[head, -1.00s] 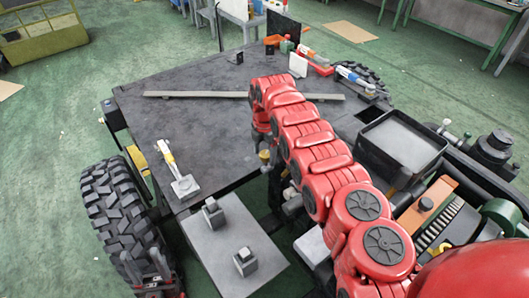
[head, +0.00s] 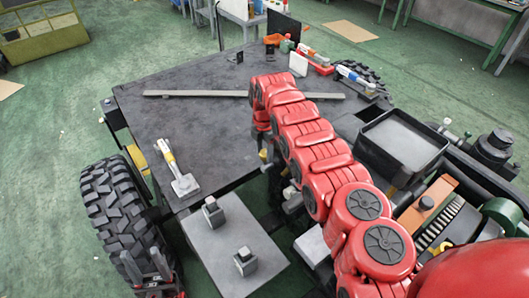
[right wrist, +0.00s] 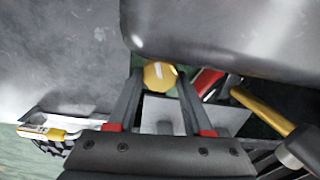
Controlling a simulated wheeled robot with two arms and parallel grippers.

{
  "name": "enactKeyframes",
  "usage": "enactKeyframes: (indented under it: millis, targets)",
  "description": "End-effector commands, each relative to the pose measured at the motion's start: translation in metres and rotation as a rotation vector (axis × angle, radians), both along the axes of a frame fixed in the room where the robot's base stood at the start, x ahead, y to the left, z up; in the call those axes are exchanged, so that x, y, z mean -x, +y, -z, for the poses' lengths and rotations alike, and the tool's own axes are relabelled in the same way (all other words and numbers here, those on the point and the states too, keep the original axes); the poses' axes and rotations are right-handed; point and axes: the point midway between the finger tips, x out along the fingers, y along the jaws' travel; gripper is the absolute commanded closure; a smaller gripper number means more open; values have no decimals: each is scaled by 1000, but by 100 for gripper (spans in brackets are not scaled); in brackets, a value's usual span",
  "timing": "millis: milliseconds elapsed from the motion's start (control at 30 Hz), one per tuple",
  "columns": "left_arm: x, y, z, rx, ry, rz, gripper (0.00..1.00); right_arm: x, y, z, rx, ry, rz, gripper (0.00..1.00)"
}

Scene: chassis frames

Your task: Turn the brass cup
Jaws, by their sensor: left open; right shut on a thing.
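The brass cup (right wrist: 160,75) is a small yellow, many-sided piece between the fingertips of my right gripper (right wrist: 160,82) in the right wrist view. That gripper is shut on it, with one dark finger on each side. A large rounded grey body lies close above the cup and its upper edge is partly covered. In the head view a small bit of brass (head: 264,155) shows below the end of my red right arm, which hides most of the gripper. My left gripper (head: 152,268) is open and empty at the lower left, beside the big tyre.
A dark flat deck (head: 205,120) carries a long grey bar (head: 200,94) and a yellow-handled tool (head: 173,165). A grey plate (head: 225,240) with two small blocks lies in front. A black tray (head: 400,142) stands right of my arm. Big tyres (head: 115,215) flank the deck.

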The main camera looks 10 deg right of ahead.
Motion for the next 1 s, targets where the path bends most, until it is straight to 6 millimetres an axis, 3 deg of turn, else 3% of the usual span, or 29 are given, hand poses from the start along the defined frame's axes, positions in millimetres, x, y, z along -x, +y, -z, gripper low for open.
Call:
enactKeyframes:
  millis: [700,1000]
  targets:
    - [0,0,39,0,0,0,50,-4,1,2,-2,-2,557,100]
    - [0,0,48,0,0,0,50,-4,1,1,-2,-2,719,100]
